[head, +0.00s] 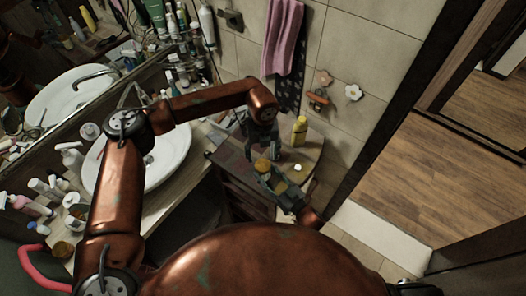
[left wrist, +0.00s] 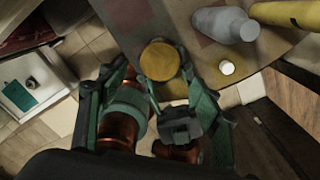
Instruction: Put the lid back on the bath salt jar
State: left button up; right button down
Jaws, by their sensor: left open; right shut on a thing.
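A round gold lid (head: 262,165) is at the fingertips of my right gripper (head: 265,171), which is shut on it. The lid shows as a flat disc in the left wrist view (left wrist: 160,60). My left gripper (head: 268,148) is open and empty, just above and beside the lid in the head view.
A yellow bottle (head: 299,131) and a grey bottle (left wrist: 223,23) stand on the counter end. A small white round thing (head: 298,167) sits nearby. The white basin (head: 150,155) is left; many toiletries crowd the back. A pink towel (head: 282,38) hangs on the wall.

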aim_at(263, 165)
pick_arm(q)
jog(key=shift+f, duration=3.2)
jog(key=c, duration=1.2)
jog(key=m, duration=0.6)
jog(key=shift+m, duration=0.3)
jog(key=m, duration=0.5)
jog(key=shift+m, duration=0.3)
jog(key=m, duration=0.5)
jog(key=shift+m, duration=0.4)
jog(key=m, duration=0.6)
jog(key=shift+w, duration=0.1)
jog(key=o, duration=1.3)
